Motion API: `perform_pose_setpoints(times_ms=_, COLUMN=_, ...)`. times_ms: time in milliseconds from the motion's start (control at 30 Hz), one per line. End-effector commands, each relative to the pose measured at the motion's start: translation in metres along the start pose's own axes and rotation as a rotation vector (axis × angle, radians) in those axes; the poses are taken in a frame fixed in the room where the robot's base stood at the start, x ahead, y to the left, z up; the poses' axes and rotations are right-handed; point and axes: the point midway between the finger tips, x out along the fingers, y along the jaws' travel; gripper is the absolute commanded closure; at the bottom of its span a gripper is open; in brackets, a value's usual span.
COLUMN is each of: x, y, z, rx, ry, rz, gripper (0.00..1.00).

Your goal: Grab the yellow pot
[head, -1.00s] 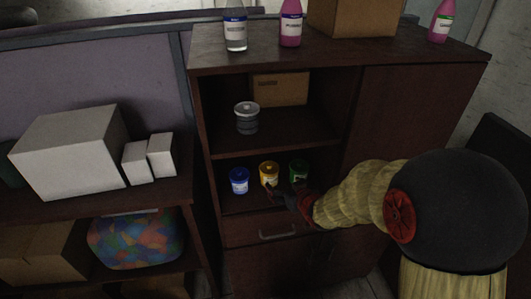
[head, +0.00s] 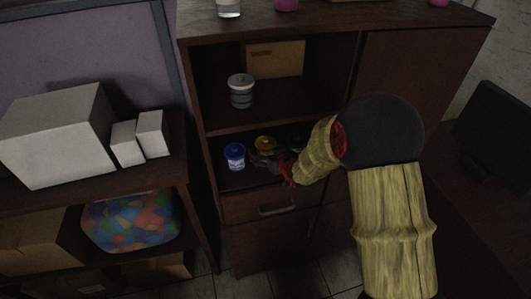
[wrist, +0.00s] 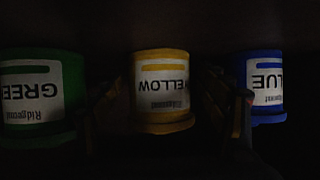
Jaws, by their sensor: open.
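The yellow pot (head: 265,142) stands on the lower shelf of the dark cabinet, between the blue pot (head: 235,156) and the green pot (head: 296,139). In the head view my gripper (head: 262,158) is at the yellow pot and hides its lower part. In the wrist view the yellow pot (wrist: 162,90) appears upside down in the middle, between my two dark open fingers. The green pot (wrist: 38,95) is outside the left finger and the blue pot (wrist: 262,88) is outside the right one. Whether the fingers touch the yellow pot cannot be told.
A grey pot (head: 241,91) and a cardboard box (head: 275,58) stand on the shelf above. A drawer with a handle (head: 278,208) is below the pots. White boxes (head: 62,135) stand on the left rack. The neighbouring pots leave little side room.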

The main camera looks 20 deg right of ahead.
Motion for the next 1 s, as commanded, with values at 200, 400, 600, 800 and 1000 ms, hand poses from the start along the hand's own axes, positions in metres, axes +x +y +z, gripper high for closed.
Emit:
perform_pose_setpoints(times_ms=200, x=-0.0001, y=0.0001, z=-0.0003, rx=0.000, ry=0.000, rz=0.000, gripper=0.27)
perform_pose_setpoints(times_ms=400, x=-0.0002, y=0.0001, z=-0.0001, rx=0.000, ry=0.000, rz=0.000, gripper=0.38)
perform_pose_setpoints(times_ms=600, x=-0.0003, y=0.0001, z=0.0000, rx=0.000, ry=-0.001, rz=0.000, gripper=0.49)
perform_pose_setpoints(times_ms=800, x=-0.0003, y=0.0001, z=0.0001, rx=0.000, ry=-0.001, rz=0.000, gripper=0.61)
perform_pose_setpoints(times_ms=1000, x=-0.0003, y=0.0001, z=0.0001, rx=0.000, ry=-0.001, rz=0.000, gripper=0.72)
